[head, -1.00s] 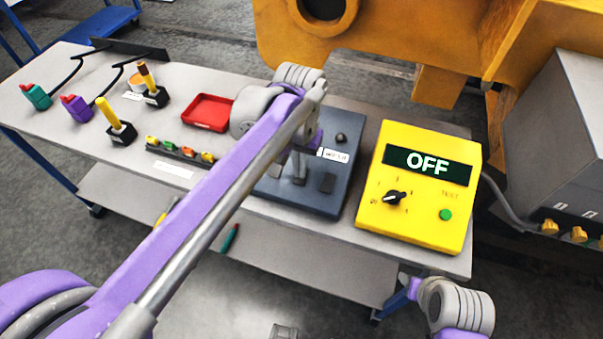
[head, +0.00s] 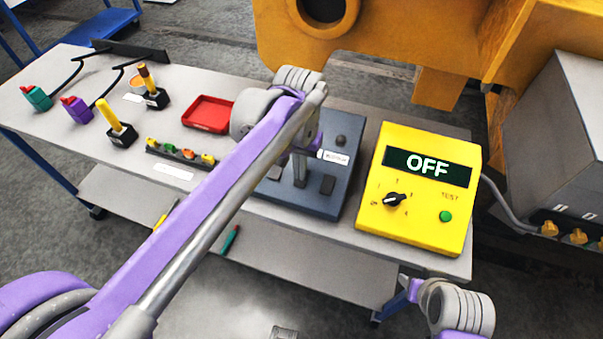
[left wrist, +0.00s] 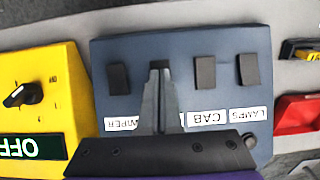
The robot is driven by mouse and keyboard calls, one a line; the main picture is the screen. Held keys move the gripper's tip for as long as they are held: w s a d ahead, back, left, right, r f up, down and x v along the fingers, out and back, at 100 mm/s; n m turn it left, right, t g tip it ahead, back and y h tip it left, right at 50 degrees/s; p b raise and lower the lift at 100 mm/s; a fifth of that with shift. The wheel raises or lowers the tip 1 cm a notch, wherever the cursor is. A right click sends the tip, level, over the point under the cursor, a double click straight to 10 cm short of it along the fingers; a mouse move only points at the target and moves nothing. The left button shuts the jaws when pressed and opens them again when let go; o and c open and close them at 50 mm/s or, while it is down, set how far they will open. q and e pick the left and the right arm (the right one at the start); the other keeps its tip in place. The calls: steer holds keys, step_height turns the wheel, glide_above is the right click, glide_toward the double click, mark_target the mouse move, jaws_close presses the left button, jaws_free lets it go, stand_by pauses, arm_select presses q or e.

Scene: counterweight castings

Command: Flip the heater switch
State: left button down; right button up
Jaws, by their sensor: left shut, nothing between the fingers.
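The dark blue switch panel (head: 330,205) lies on the table, left of the yellow meter. In the left wrist view, the panel (left wrist: 225,75) has a row of dark rocker switches. Legible labels read WIPER (left wrist: 122,124), CAB (left wrist: 208,120) and LAMPS (left wrist: 249,114). My left gripper (left wrist: 160,70) is shut and empty, with its tips at the dark switch between the WIPER and CAB ones. That switch is mostly hidden and its label is covered, so I cannot read heater or tell contact. In the head view my left gripper (head: 299,172) points down over the panel. My right gripper is not seen.
The yellow meter (head: 415,225) reads OFF and stands close to the panel's right. A red tray (head: 207,114), a strip of small coloured parts (head: 180,153) and yellow-handled levers (head: 117,125) are to the left. An orange machine (head: 390,40) rises behind the table.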

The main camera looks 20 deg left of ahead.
arm_select(q)
step_height(320, 180, up, 6)
steer(key=p, duration=0.3)
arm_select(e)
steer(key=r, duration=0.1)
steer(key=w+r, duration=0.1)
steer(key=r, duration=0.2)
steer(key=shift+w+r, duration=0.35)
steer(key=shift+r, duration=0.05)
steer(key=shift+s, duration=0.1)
